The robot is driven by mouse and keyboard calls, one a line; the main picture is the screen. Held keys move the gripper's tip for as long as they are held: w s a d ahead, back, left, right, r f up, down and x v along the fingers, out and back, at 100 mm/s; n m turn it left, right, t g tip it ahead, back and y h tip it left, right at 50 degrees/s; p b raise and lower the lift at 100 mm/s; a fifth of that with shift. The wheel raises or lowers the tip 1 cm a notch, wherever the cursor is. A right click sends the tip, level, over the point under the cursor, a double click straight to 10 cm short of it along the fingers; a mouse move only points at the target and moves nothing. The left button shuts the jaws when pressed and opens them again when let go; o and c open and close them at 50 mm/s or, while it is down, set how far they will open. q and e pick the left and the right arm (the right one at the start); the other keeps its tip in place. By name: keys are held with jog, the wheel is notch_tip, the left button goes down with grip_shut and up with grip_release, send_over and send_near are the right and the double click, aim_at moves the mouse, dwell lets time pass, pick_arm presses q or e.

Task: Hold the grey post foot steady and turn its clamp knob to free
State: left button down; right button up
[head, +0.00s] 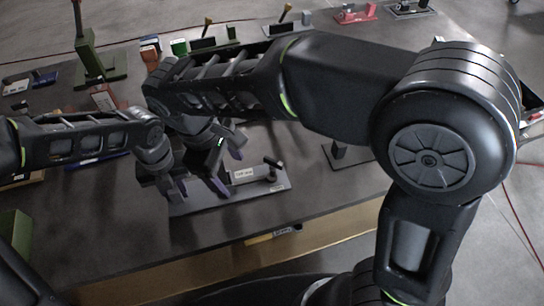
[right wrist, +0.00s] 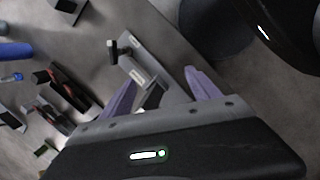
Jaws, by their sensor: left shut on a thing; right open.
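The grey post foot (head: 268,187) lies on the dark table as a flat plate with a white-labelled block. A black upright piece with a T-shaped top (head: 273,163), perhaps the clamp knob, stands at its right end. My left gripper (head: 177,192) is shut at the foot's left end; the held part is hidden by the fingers. My right gripper (head: 229,171) is open just right of it, above the foot's left part. In the right wrist view the foot (right wrist: 145,65) runs between the open purple fingers (right wrist: 160,80), with the T-shaped piece (right wrist: 112,48) at its far end.
A green post on a foot (head: 88,52) stands at the back left. Red and green feet (head: 355,13) line the back. Another dark plate (head: 345,155) is partly behind my right arm.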

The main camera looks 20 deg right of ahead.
jog(key=w+d+r+m+t, duration=0.1)
jog(key=d+m, duration=0.2)
jog(key=m, duration=0.7)
jog(key=w+d+r+m+t, duration=0.1)
jog(key=d+m, duration=0.3)
jog(key=m, duration=0.6)
jog(key=shift+w+d+r+m+t+h, duration=0.3)
jog(key=shift+r+t, duration=0.1)
jog(key=shift+t, duration=0.1)
